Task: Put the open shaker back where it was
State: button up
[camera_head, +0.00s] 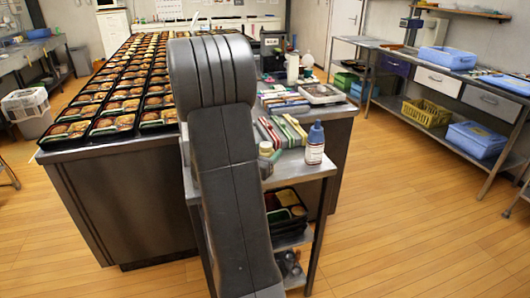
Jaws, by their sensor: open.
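My arm stands upright in the middle of the view and hides part of the counter. My gripper does not show. A white bottle with a dark blue cap and a label (315,145) stands upright near the front right of the steel side counter (312,172). A small pale container (266,149) shows just right of my arm, partly hidden. A white bottle (292,68) stands farther back on the counter. I cannot tell which of these is the open shaker.
Rows of filled black bento trays (110,123) cover the large steel table at left. Several flat coloured packs (284,130) lie beside the bottle. Black bins sit on the shelf below (287,214). Wooden floor (400,220) is clear at right, before a bench with blue bins (447,57).

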jog(key=v, duration=1.1)
jog(key=shift+s+a, duration=0.2)
jog(key=shift+s, duration=0.1)
jog(key=shift+a, duration=0.1)
